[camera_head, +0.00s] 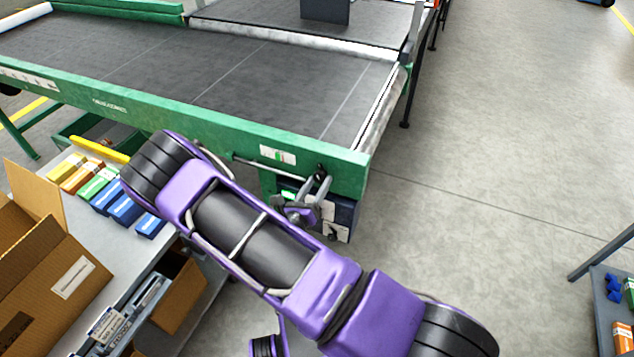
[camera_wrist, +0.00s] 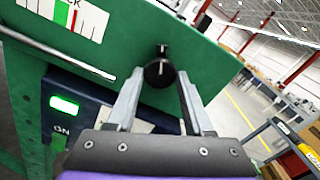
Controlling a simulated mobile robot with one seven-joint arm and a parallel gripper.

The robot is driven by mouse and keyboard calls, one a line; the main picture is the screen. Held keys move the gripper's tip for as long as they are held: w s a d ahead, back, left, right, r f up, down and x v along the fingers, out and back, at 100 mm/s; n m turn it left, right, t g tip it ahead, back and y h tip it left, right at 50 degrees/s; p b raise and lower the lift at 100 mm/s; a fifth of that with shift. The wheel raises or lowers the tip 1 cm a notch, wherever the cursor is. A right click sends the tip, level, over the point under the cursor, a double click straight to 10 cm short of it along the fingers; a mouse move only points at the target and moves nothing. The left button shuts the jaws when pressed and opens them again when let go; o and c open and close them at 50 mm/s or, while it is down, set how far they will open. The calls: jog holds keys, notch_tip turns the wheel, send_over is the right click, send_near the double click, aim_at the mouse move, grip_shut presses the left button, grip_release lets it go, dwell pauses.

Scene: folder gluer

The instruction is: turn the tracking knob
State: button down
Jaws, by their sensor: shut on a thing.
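The tracking knob (camera_wrist: 160,73) is a round black knob with a pale line on it, on the green side frame of the conveyor. In the wrist view the two grey fingers of my gripper (camera_wrist: 161,82) stand on either side of it, shut on it. In the head view my gripper (camera_head: 317,188) reaches the frame's near right corner, and the knob (camera_head: 321,171) shows as a small dark spot there, partly hidden by the fingers. A scale label (camera_wrist: 70,14) with green and red marks sits left of the knob in the wrist view; its pointer cannot be told clearly.
A dark control box (camera_wrist: 72,108) with a lit green ON indicator hangs below the frame, left of the fingers. A metal rod (camera_wrist: 60,58) runs along the frame. A bench with cartons (camera_head: 60,290) and small boxes stands left.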

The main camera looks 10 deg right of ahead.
jog(key=shift+n, duration=0.6)
jog(key=shift+c, duration=1.6)
grip_release()
jog(key=v, duration=1.7)
jog(key=shift+s+a, duration=0.15)
